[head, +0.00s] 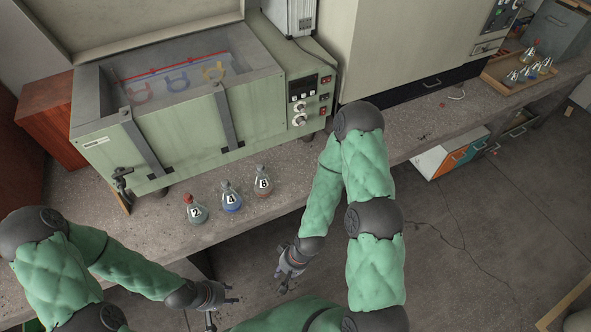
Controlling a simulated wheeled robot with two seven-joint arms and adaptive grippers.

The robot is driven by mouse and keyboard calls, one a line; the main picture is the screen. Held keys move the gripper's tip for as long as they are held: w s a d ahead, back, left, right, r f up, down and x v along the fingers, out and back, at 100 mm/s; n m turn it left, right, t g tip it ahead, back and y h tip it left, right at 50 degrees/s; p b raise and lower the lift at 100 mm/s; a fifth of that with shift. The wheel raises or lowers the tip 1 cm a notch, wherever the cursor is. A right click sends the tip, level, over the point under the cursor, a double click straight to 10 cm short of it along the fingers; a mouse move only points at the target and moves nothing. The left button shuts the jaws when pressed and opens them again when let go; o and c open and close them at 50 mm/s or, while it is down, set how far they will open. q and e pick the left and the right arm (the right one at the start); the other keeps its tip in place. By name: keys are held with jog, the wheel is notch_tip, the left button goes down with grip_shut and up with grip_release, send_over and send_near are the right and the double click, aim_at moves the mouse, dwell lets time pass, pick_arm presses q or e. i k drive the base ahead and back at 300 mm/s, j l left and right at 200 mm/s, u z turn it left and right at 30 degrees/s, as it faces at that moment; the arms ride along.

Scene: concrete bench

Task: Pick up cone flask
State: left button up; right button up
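Three small cone flasks stand upright in a row on the concrete bench, in front of the green machine. The left flask (196,211) has a red top and greenish contents. The middle flask (231,200) has blue contents and a label that looks like A. The right flask (263,183) has brownish contents and a label that looks like B. My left gripper (222,312) is open and empty, low in front of the bench and apart from the flasks. My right gripper (281,282) is open and empty, also in front of the bench edge, below the right flask.
A wooden tray (497,88) with several more flasks sits at the far right of the bench (440,118). Drawers (452,153) stand under the bench. The bench's front strip beside the flasks is clear.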

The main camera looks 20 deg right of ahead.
aim_at(263, 187)
jog(key=z, duration=0.45)
jog(key=i+l, duration=0.15)
jog(key=l, duration=0.2)
jog(key=i+l, duration=0.2)
jog(key=l, duration=0.2)
jog(key=i+l+u, duration=0.1)
jog(key=l+u, duration=0.15)
jog(key=u, duration=0.15)
jog(key=l+u, duration=0.4)
jog(key=i+l+u, duration=0.1)
jog(key=u, duration=0.25)
jog(key=l, duration=0.1)
